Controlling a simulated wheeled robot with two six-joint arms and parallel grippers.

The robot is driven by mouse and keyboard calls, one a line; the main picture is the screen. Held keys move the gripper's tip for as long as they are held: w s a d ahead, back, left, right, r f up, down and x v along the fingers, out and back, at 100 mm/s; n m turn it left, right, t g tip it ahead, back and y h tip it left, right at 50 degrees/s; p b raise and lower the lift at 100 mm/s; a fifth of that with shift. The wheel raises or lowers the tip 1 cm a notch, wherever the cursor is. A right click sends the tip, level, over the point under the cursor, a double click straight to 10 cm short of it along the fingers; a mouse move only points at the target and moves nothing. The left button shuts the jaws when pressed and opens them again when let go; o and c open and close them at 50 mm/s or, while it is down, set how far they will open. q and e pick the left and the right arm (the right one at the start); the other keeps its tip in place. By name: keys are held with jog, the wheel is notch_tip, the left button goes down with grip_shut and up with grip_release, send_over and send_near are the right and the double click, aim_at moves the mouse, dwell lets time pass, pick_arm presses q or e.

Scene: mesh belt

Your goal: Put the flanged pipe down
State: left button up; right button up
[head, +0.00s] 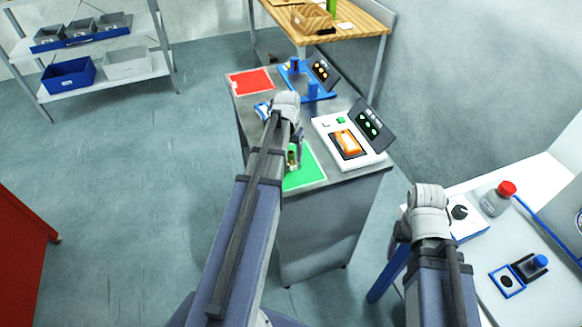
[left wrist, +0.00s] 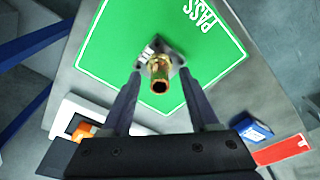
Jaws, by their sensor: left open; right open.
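The flanged pipe (left wrist: 160,72) is a brass-coloured tube on a grey square flange. It stands on the green PASS mat (left wrist: 105,40) in the left wrist view. In the head view the pipe (head: 292,158) shows small on the green mat (head: 305,175), partly hidden by my arm. My left gripper (left wrist: 165,85) is open, its two fingers on either side of the pipe with gaps visible. In the head view my left gripper (head: 296,150) is mostly hidden behind its wrist. My right gripper is hidden below its wrist at the lower right of the head view.
A red mat (head: 250,81) lies at the far left of the grey bench. A white device with an orange item (head: 347,142) stands right of the green mat, and a blue stand (head: 312,88) behind. A white table (head: 540,295) is at right.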

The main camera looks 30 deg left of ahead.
pick_arm(q)
jog(key=shift+c, duration=0.3)
grip_shut()
dwell(1.1)
